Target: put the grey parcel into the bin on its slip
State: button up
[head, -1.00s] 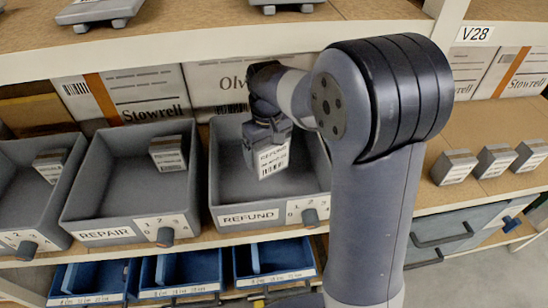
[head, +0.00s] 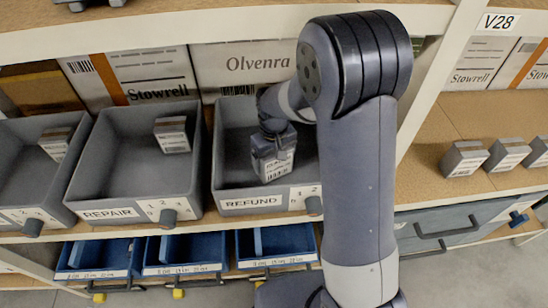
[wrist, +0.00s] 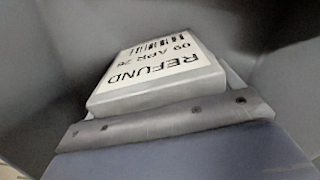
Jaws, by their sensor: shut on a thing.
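The grey parcel (head: 280,166) has a white label and barcode. In the wrist view the parcel (wrist: 158,88) shows a slip reading REFUND, 09 APR 26. My gripper (head: 268,148) is shut on the parcel, pointing down inside the grey REFUND bin (head: 230,157). The parcel is low in the bin, close behind its front wall. I cannot tell whether it touches the floor. In the wrist view grey bin walls (wrist: 45,65) surround it. My arm hides the bin's right side.
The REPAIR bin (head: 85,170) stands just left, holding a similar parcel (head: 172,135). Another bin (head: 18,165) with a parcel is at far left. Cartons stand behind. An upper shelf (head: 210,25) overhangs. Several parcels (head: 464,158) sit on the shelf at right; blue trays (head: 185,258) are below.

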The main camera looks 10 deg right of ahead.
jog(key=shift+f, duration=0.2)
jog(key=o, duration=1.1)
jog(key=shift+r, duration=0.1)
notch_tip(320, 180, up, 8)
jog(key=shift+f, duration=0.1)
